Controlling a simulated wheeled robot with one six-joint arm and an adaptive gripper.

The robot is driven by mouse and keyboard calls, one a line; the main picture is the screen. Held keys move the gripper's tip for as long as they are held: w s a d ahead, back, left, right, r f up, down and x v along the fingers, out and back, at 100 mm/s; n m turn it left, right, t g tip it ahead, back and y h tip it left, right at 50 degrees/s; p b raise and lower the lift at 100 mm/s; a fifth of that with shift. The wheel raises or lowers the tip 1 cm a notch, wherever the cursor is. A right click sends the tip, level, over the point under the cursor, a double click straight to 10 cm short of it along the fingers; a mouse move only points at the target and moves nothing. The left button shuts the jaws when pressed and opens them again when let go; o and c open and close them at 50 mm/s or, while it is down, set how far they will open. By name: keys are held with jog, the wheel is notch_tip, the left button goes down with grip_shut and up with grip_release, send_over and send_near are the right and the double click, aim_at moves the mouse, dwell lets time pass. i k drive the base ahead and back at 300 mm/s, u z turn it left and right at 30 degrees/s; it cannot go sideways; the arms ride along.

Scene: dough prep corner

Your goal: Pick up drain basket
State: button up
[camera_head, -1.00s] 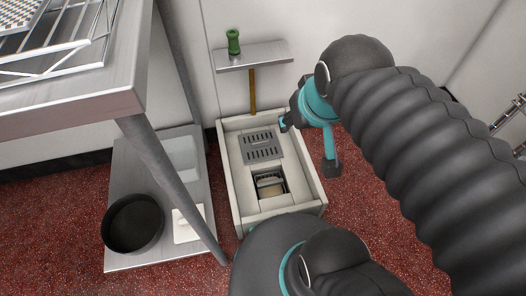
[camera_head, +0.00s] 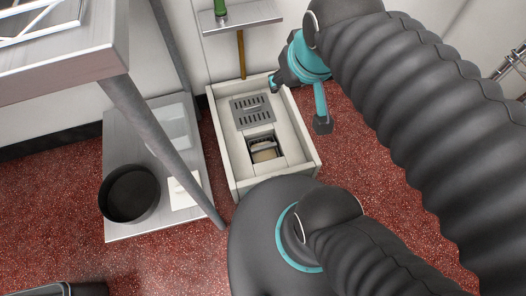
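The drain basket (camera_head: 264,152) is a small dark-rimmed basket with pale contents. It sits down in the square opening of the pale floor sink (camera_head: 229,165), in the near half of the basin. A grey slotted grate (camera_head: 252,112) lies in the sink just behind the opening. My gripper (camera_head: 298,104), teal and dark grey, is over the sink's right wall, up and to the right of the basket. Its two fingers look spread apart with nothing between them. It is apart from the basket. The basket's lower part is hidden in the opening.
A metal table (camera_head: 70,66) with a leg and lower shelf (camera_head: 125,232) stands left of the sink. A black round pan (camera_head: 130,193) is on that shelf. A wall shelf (camera_head: 242,15) holds a green object (camera_head: 220,8). Red floor is open right of the sink.

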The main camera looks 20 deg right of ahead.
aim_at(263, 149)
jog(key=k, duration=1)
jog(key=z, duration=1.45)
jog(key=i, duration=0.9)
jog(key=u, duration=2.05)
